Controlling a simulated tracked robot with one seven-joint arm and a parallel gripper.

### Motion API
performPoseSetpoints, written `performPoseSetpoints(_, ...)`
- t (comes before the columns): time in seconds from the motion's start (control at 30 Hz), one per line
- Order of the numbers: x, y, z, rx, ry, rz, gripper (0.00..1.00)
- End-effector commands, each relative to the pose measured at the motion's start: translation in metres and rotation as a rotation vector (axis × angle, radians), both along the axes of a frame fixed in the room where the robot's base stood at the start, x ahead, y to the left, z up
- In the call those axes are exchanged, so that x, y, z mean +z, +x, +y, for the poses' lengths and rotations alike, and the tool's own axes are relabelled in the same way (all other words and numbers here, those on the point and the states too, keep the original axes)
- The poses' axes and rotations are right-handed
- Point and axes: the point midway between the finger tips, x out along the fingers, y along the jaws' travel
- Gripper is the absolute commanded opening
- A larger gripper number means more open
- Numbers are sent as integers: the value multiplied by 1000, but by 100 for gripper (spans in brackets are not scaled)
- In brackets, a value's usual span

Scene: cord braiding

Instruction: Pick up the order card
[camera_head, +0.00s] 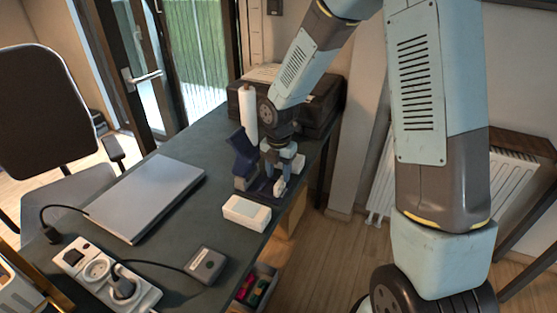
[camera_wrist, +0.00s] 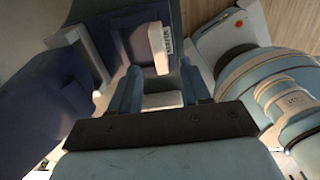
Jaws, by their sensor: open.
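My gripper (camera_head: 283,168) is open over the far right part of the dark desk, pointing down at a dark blue stand (camera_head: 243,153). In the wrist view its two fingers (camera_wrist: 160,90) are apart, with the blue stand (camera_wrist: 133,45) just beyond them. A small white piece with dark print (camera_wrist: 160,48) stands against the stand, in line with the gap between the fingers. A pale flat piece with an orange dot (camera_wrist: 222,35) shows to the right. I cannot tell for certain which of these is the order card. Nothing is clearly held.
A white box (camera_head: 247,212) sits near the desk edge in front of the gripper. A white cylinder (camera_head: 248,112) stands behind the blue stand, before a dark case (camera_head: 317,108).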

Motion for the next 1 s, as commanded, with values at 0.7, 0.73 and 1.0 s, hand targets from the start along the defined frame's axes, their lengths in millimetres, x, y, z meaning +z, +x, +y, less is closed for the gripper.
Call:
performPoseSetpoints(0.7,-55,0,0,0,0,0,47)
performPoseSetpoints(0.73,-55,0,0,0,0,0,47)
performPoseSetpoints(1.0,-55,0,0,0,0,0,30)
